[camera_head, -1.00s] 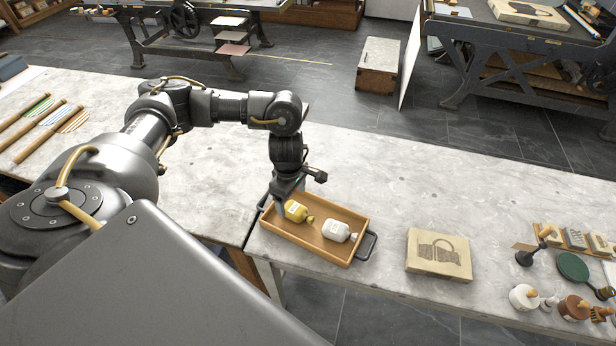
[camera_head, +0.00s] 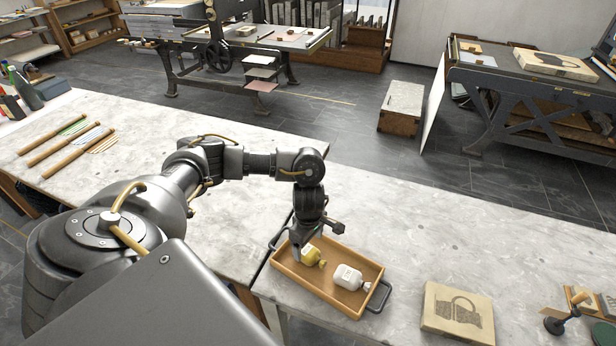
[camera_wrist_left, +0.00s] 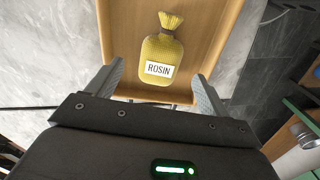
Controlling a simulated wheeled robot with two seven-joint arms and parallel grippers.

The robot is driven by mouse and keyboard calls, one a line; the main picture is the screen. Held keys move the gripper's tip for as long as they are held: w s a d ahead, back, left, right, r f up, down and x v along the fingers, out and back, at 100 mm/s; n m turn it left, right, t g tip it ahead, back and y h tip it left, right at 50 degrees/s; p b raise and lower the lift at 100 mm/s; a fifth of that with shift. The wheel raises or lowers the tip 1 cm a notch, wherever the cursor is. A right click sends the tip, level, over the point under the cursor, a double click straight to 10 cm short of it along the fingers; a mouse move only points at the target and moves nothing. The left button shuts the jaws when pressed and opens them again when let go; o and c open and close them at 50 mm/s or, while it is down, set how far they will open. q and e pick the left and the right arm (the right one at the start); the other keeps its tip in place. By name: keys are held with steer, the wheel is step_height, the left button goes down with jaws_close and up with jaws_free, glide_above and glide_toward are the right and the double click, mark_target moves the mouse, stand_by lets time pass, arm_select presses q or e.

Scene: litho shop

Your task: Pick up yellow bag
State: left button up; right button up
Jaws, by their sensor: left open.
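The yellow bag (camera_head: 313,256) lies in the left part of a wooden tray (camera_head: 338,300) on the stone-topped table. In the left wrist view the yellow bag (camera_wrist_left: 163,52) has a white label reading ROSIN and a gathered neck pointing away from me. My left gripper (camera_head: 302,250) points down over the tray's left end. The left wrist view shows its two fingers (camera_wrist_left: 158,85) spread wide, one on each side of the bag's lower part, with gaps between. The gripper is open and holds nothing. My right gripper does not show.
A white bag (camera_head: 350,277) lies in the same tray, right of the yellow one. The tray has dark end handles (camera_head: 380,297). A litho stone (camera_head: 457,313) lies to the right on the table. Wooden rods (camera_head: 55,135) lie far left. The tabletop behind the tray is clear.

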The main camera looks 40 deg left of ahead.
mark_target(308, 251)
arm_select(q)
steer(key=shift+s+f, duration=0.1)
steer(key=shift+f, duration=0.35)
step_height(308, 251, down, 3)
steer(key=shift+a+f+p, duration=0.15)
steer(key=shift+f+p, duration=0.05)
steer(key=shift+p, duration=0.5)
steer(key=shift+f, duration=0.4)
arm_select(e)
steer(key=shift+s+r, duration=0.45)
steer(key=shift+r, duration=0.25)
arm_select(q)
steer(key=c, duration=1.1)
steer(key=shift+r, duration=0.1)
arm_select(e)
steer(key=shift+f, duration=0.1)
